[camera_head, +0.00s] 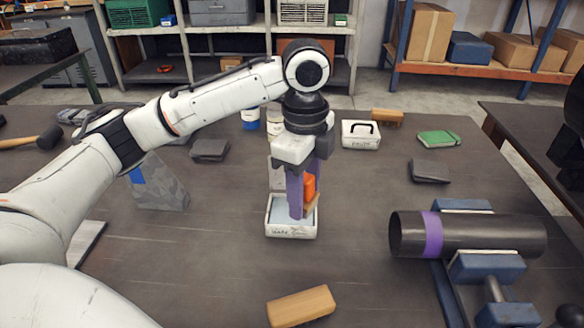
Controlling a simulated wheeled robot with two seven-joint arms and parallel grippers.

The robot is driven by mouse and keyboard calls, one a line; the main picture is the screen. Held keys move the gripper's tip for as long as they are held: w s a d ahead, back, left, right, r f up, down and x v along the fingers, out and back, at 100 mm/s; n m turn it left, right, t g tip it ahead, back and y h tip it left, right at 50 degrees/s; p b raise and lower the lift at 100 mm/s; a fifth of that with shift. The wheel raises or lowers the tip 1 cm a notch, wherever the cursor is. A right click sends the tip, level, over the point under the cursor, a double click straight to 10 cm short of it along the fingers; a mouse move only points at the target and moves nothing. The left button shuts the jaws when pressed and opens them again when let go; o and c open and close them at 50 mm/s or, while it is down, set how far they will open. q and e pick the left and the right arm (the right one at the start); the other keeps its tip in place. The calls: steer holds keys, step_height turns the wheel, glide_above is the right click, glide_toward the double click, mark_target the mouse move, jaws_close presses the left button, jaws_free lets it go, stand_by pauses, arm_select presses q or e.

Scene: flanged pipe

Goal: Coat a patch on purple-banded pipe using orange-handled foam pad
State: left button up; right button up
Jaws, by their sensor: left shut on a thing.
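The purple-banded pipe (480,234) is dark and lies sideways on blue supports at the right. Its purple band (432,234) is near its left end. My left gripper (305,196) points down over a small white tray (291,232) in the middle of the table. It is shut on the orange-handled foam pad (310,187), whose orange handle shows between the purple fingers. The pad's lower part is at the tray, partly hidden by a finger; I cannot tell whether it touches the pale contents. My right gripper is not in view.
A wooden block (301,306) lies in front of the tray. A white box with a black handle (361,134), a brown brush-like block (386,117), a green pad (438,138) and grey pads (430,171) lie behind. The table between tray and pipe is clear.

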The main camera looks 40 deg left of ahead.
arm_select(q)
steer(key=shift+w+a+f+m+p, duration=0.3)
steer(key=shift+w+a+f+m, duration=0.5)
steer(key=shift+m, duration=1.35)
steer(key=shift+w+a+f+m+p, duration=0.35)
steer(key=shift+a+f+m, duration=0.75)
steer(key=shift+m, duration=1)
steer(key=shift+w+a+f+m+p, duration=0.25)
steer(key=shift+w+a+f+m, duration=0.65)
steer(key=shift+m, duration=1.25)
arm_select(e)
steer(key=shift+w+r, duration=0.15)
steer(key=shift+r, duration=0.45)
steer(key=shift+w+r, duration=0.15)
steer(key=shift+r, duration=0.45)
arm_select(q)
steer(key=shift+s+d+f, duration=0.15)
steer(key=shift+s+f, duration=0.05)
steer(key=shift+f, duration=0.2)
steer(key=shift+s+d+f, duration=0.1)
steer(key=shift+s+f, duration=0.05)
steer(key=shift+f, duration=0.25)
steer(key=shift+r, duration=0.1)
step_height(320, 180, up, 7)
